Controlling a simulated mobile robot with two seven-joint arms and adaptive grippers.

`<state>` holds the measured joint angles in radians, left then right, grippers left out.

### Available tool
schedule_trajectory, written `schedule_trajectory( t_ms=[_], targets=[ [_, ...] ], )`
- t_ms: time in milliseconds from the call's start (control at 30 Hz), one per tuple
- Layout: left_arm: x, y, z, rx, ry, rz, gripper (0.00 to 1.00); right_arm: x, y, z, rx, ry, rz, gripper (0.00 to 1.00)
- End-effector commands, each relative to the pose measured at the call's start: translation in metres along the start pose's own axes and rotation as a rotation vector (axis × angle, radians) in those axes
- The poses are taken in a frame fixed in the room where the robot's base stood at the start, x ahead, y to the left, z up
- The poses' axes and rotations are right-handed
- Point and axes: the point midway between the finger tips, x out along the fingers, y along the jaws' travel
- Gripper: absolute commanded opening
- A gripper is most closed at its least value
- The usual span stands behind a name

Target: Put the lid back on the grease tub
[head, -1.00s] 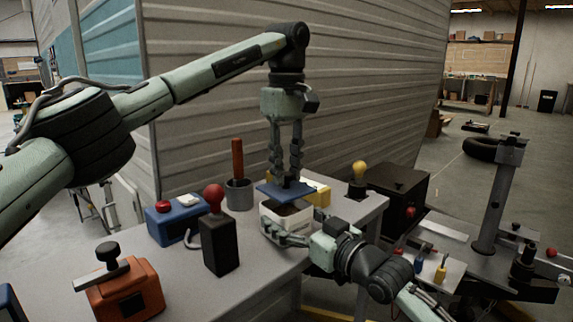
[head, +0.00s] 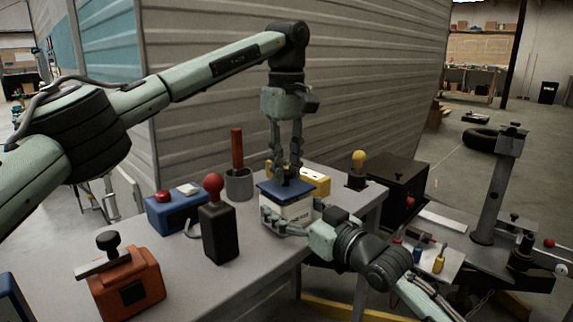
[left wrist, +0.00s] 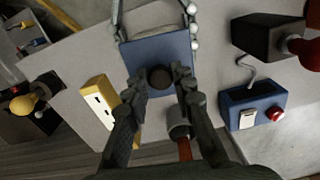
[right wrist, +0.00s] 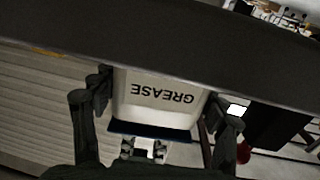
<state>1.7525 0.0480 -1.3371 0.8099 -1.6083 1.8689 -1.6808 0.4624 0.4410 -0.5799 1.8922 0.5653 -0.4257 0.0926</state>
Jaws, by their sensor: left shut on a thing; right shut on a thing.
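The grease tub (head: 287,211) is a white box standing upright near the table's front edge. The right wrist view shows it upside down, with GREASE printed on its side (right wrist: 162,97). The square blue lid (head: 270,186) lies over the tub's mouth and looks level, in contact with the rim; it also shows in the right wrist view (right wrist: 150,131). My left gripper (head: 286,176) is above it, shut on the lid's dark round knob (left wrist: 160,77). My right gripper (head: 287,226) is shut on the tub, fingers on opposite sides. The tub's inside is hidden.
A yellow block (head: 315,183) stands close behind the tub. A grey cup with a red-brown handle (head: 238,183), a black box with a red ball (head: 220,235), a blue box (head: 172,212) and an orange device (head: 127,285) stand to the left. A yellow-knobbed item (head: 358,170) is at right.

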Motion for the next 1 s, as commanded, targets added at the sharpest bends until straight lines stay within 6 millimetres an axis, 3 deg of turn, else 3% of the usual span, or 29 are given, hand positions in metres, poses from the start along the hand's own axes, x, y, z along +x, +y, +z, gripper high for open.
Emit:
schedule_trajectory(
  t_ms=[900, 933, 1000],
  targets=[
    [0.013, 0.000, 0.000, -0.001, 0.000, 0.002, 0.00, 0.000, 0.000, 0.000, 0.000, 0.000, 0.000, 0.21],
    [0.013, 0.000, 0.000, -0.001, 0.000, 0.002, 0.28, 0.000, 0.000, 0.000, 0.000, 0.000, 0.000, 0.21],
    [0.013, 0.000, 0.000, -0.001, 0.000, 0.002, 0.36, 0.000, 0.000, 0.000, 0.000, 0.000, 0.000, 0.21]
  ],
)
